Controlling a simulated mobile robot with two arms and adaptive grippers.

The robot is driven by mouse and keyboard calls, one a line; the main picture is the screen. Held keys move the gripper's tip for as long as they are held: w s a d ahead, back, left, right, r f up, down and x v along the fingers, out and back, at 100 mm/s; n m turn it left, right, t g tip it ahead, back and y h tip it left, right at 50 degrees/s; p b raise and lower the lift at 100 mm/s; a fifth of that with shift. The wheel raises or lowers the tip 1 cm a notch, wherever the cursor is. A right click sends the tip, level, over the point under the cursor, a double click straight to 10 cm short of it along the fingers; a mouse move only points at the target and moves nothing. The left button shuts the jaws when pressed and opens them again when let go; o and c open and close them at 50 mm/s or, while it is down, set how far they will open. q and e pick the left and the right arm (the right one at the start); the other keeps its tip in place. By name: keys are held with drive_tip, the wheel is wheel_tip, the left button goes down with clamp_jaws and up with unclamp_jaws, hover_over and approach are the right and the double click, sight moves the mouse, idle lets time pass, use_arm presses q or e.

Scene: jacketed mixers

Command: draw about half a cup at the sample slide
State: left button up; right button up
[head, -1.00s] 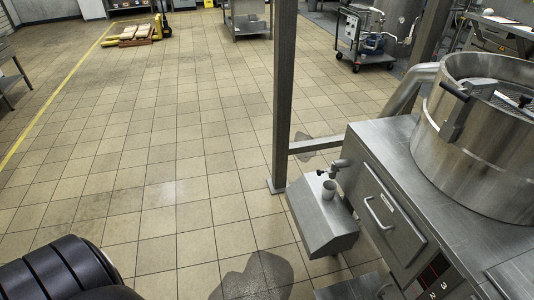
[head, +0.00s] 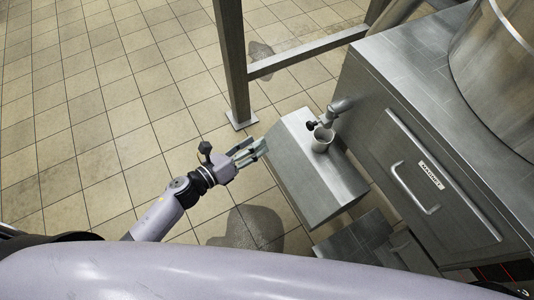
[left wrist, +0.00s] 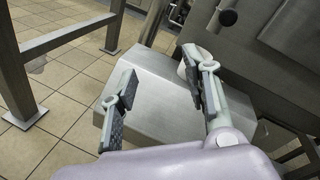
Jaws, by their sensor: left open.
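I cannot make out what is in the cup. My left gripper (head: 258,147) is open and empty, left of the box and apart from the cup. In the left wrist view its spread fingers (left wrist: 157,76) frame the box top (left wrist: 155,105), and the right finger partly hides the cup (left wrist: 197,53). My right gripper is not in view.
A steel cabinet (head: 385,105) with a handle (head: 413,188) and a large steel vessel (head: 495,60) stand at the right. A steel post (head: 233,65) with a crossbar (head: 305,53) rises behind the box. The tiled floor (head: 100,125) at left is clear, with a dark patch near the box.

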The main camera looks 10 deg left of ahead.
sight(308, 127)
use_arm(q)
drive_tip(key=s+d+r+m+g+h+b, duration=0.15)
drive_tip(key=s+d+r+m+h, duration=0.3)
drive_tip(key=m, duration=0.45)
drive_tip(key=shift+g+y, duration=0.25)
drive_tip(key=shift+y, duration=0.1)
drive_tip(key=x, duration=0.7)
drive_tip(key=w+r+x, duration=0.1)
drive_tip(key=x, duration=0.3)
drive_tip(key=shift+w+a+r+p, duration=0.1)
drive_tip(key=shift+w+r+p, duration=0.05)
drive_tip(key=shift+p, duration=0.25)
drive_tip(key=shift+w+d, duration=0.4)
drive_tip(key=shift+d, duration=0.2)
use_arm(e)
drive_tip(key=shift+s+f, duration=0.2)
drive_tip(key=shift+f, duration=0.95)
use_arm(q)
drive_tip(key=shift+c, duration=0.3)
drive_tip(key=c, duration=0.8)
use_arm(e)
drive_tip(key=shift+d, duration=0.2)
